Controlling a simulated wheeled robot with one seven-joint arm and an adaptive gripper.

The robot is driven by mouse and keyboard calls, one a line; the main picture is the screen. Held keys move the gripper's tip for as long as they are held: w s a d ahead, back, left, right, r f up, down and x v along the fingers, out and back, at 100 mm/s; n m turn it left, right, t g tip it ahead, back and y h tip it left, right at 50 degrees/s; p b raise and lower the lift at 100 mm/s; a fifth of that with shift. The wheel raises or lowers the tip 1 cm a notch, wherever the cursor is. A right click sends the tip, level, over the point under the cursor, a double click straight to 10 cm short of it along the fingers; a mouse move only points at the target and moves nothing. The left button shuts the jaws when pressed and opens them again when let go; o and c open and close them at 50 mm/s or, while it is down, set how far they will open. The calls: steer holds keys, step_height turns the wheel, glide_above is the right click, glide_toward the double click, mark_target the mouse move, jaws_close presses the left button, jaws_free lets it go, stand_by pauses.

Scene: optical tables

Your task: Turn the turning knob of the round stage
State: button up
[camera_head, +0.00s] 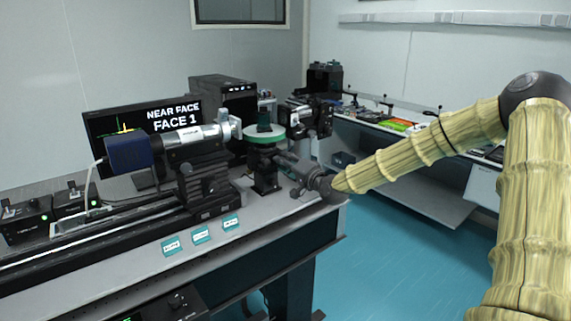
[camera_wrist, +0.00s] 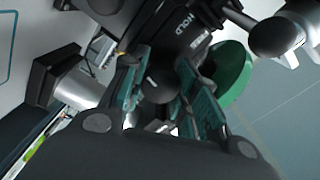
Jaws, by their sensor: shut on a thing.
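The round stage (camera_head: 264,135) is a green-rimmed disc on a dark post near the right end of the optical bench. Its green rim also shows in the wrist view (camera_wrist: 232,72), to the right of the fingers. My gripper (camera_head: 283,159) reaches in from the right, just below the disc. In the wrist view my gripper (camera_wrist: 163,95) has its teal-padded fingers on either side of a dark rounded knob (camera_wrist: 160,86) and is shut on it. The fingers partly hide the knob, and it is too small to make out in the head view.
A blue camera with a silver lens tube (camera_head: 190,136) stands on a rail left of the stage. A dark mounted device (camera_head: 308,115) stands close behind the gripper. A monitor (camera_head: 140,125) reads "NEAR FACE FACE 1". Blue-white labels (camera_head: 201,235) lie along the table front.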

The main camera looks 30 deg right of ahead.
steer(key=o, duration=1)
steer(key=shift+d, duration=0.1)
steer(key=shift+o, duration=0.2)
steer(key=s+d, duration=0.1)
steer(key=s, duration=1.1)
steer(key=shift+f, duration=0.1)
